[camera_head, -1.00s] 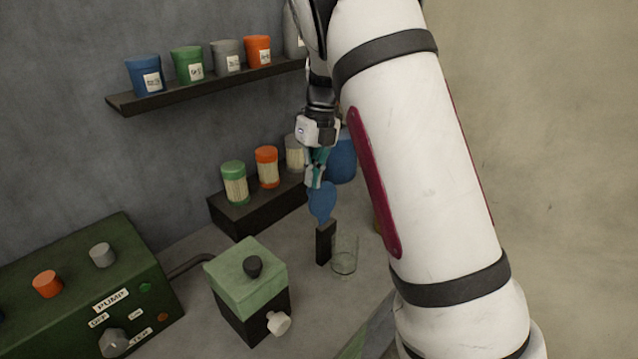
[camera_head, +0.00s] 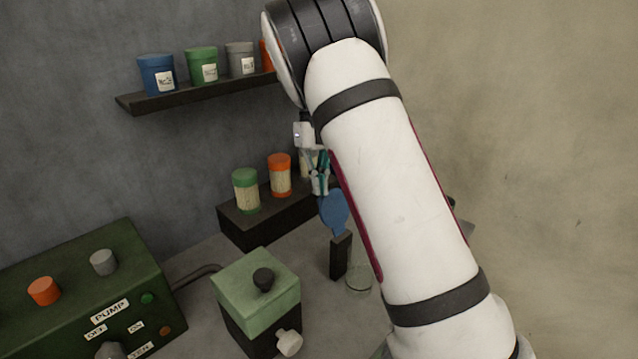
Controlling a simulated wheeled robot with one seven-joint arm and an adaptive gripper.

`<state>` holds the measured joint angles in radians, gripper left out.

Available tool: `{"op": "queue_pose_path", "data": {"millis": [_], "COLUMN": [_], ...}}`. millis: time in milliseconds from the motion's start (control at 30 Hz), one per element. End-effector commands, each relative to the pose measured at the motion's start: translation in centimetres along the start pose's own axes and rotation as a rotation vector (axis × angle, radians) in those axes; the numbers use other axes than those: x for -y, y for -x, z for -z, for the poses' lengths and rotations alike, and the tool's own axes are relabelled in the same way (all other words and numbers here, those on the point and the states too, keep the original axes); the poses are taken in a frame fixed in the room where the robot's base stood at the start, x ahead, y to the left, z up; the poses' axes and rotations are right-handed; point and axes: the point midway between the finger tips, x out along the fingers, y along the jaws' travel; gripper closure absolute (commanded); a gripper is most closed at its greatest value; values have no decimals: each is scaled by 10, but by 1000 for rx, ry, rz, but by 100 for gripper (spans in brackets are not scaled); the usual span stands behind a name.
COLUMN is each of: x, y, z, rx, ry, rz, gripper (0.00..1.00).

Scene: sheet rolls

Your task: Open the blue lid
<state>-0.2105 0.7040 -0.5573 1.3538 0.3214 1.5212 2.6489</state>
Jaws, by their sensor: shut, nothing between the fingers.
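My gripper (camera_head: 319,180), with teal fingers, is shut and empty. It is in front of the right part of the low dark stand, just above a blue paddle-shaped piece (camera_head: 334,211). I cannot tell whether it touches that piece.
A wall shelf (camera_head: 190,97) holds blue (camera_head: 157,75), green (camera_head: 202,65) and grey (camera_head: 240,58) pots. A green-topped box (camera_head: 256,285) with a knob, a glass beaker (camera_head: 359,279) and a green control panel (camera_head: 85,290) stand on the bench. My arm covers the middle right.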

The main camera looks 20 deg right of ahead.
Motion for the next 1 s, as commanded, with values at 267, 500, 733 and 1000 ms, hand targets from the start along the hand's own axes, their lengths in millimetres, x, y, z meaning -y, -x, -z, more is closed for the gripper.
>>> {"op": "queue_pose_path", "data": {"millis": [267,500,733,1000], "x": [2,2,0,-1], "y": [-8,38,87,116], "z": [-5,-3,1,3], "rx": [-11,-2,3,3], "ry": [-2,-1,-1,0], "rz": [0,3,2,1], "gripper": [100,100,100,100]}}
